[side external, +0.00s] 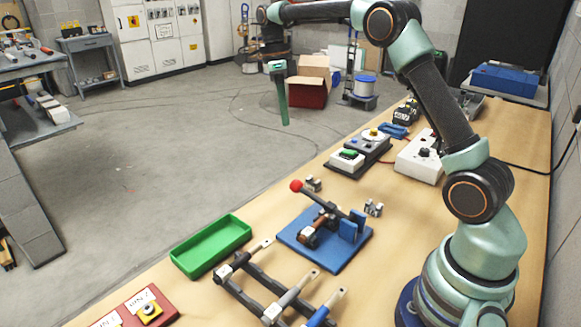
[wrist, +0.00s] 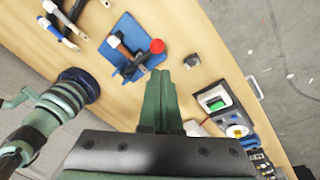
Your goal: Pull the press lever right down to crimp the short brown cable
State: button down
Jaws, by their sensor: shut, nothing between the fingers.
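The press stands on a blue base plate (side external: 290,238) on the bench; the plate also shows in the wrist view (wrist: 124,30). Its dark lever (side external: 325,200) slants up to the left from the blue uprights (side external: 352,226) and ends in a red ball (side external: 296,186), which shows in the wrist view (wrist: 157,46) just beyond my fingertips. A short brown cable (side external: 307,238) appears to lie in the press under the lever, partly hidden. My gripper (side external: 285,122) is shut and empty, high in the air, pointing down and apart from the lever. Its green fingers fill the lower middle of the wrist view (wrist: 160,75).
A green tray (side external: 211,246) and a rack (side external: 265,290) of cables or tools lie in front of the press. Small metal clips (side external: 373,208) stand beside it. A box with a green button (side external: 347,160) and a white box (side external: 420,157) are behind. Bench left of the lever is clear.

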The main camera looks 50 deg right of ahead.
jog(key=m, duration=0.4)
jog(key=m+g, duration=0.1)
jog(key=m, duration=0.4)
send_near(297, 180)
jog(key=x, duration=0.5)
jog(key=shift+s+d+f, duration=0.1)
jog(key=shift+d+f, duration=0.05)
jog(key=shift+f, duration=0.65)
jog(key=shift+f, duration=0.1)
jog(key=shift+w+f, duration=0.25)
jog(key=shift+f, duration=0.55)
jog(key=shift+w+f, duration=0.25)
jog(key=shift+f, duration=0.55)
